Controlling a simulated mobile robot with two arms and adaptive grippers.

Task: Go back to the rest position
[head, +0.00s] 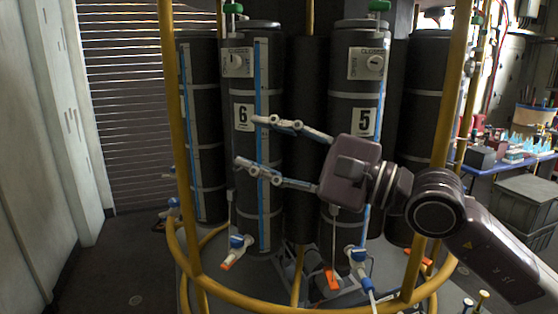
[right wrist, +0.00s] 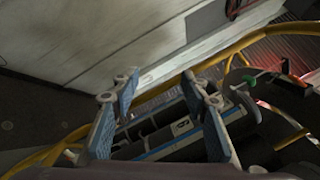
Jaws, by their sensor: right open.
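My right gripper (head: 258,144) is open and empty in the middle of the head view, its fingers pointing left. It hovers in front of the dark cylinders marked 6 (head: 242,200) and 5 (head: 350,90). Its arm comes in from the right and hides part of cylinder 5. In the right wrist view its two fingers (right wrist: 162,85) stand apart, with cylinder 6 (right wrist: 165,143) seen beyond and between them. I cannot tell whether a finger touches the cylinder. My left gripper is not in view.
A yellow tubular frame (head: 180,150) surrounds the cylinder rack, with upright posts and a low ring. Valves with orange handles (head: 232,258) hang below the cylinders. A cluttered table (head: 500,165) and grey crates (head: 525,205) stand at right. Open floor (head: 120,260) lies at left.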

